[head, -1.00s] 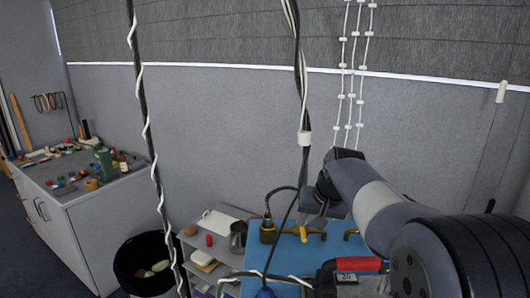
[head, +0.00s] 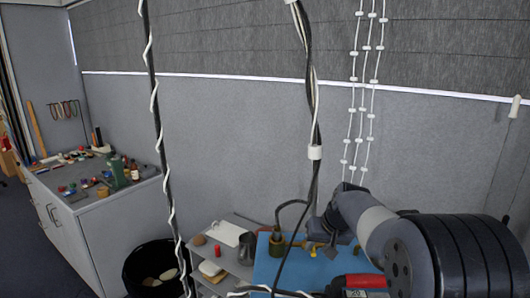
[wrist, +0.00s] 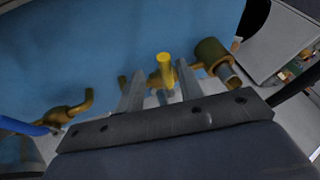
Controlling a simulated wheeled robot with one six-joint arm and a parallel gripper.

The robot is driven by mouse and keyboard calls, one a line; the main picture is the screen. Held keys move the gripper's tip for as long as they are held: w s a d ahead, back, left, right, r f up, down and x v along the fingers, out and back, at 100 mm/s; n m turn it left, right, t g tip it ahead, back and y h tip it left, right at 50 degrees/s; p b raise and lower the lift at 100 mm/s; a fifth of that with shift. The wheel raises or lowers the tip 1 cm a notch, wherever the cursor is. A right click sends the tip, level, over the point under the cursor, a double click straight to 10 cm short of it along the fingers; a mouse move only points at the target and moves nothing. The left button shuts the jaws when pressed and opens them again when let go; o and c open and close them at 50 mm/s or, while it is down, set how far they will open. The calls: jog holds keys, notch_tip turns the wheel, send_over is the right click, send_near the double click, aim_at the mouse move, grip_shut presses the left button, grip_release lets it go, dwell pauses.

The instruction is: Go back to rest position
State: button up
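My gripper (head: 324,230) hangs over the blue board (head: 268,271), at the end of my arm reaching in from the right. In the wrist view, my gripper (wrist: 160,88) shows two grey fingers set apart. A yellow upright peg-like part (wrist: 165,70) of a brass fitting appears between them. I see no contact with it, but the depth between them is hard to judge. The head view shows brass fittings beside and below the gripper, including an upright one (head: 278,243). The gripper's fingertips are hard to make out in the head view.
A red-handled tool (head: 362,281) lies at the near edge. Cables (head: 313,120) hang in front. A black bin (head: 150,268) and cluttered cabinet (head: 110,225) stand left.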

jog(key=shift+a, duration=0.15)
jog(key=shift+a+m, duration=0.25)
jog(key=shift+m, duration=0.25)
jog(key=b+v, duration=0.2)
jog(key=v, duration=0.9)
jog(key=p+x, duration=0.2)
jog(key=x, duration=0.8)
jog(key=shift+a+f, duration=0.15)
jog(key=shift+f, duration=0.1)
jog(key=shift+w+f, duration=0.25)
jog(key=shift+d+n, duration=0.75)
jog(key=shift+n, duration=0.05)
jog(key=shift+r, duration=0.1)
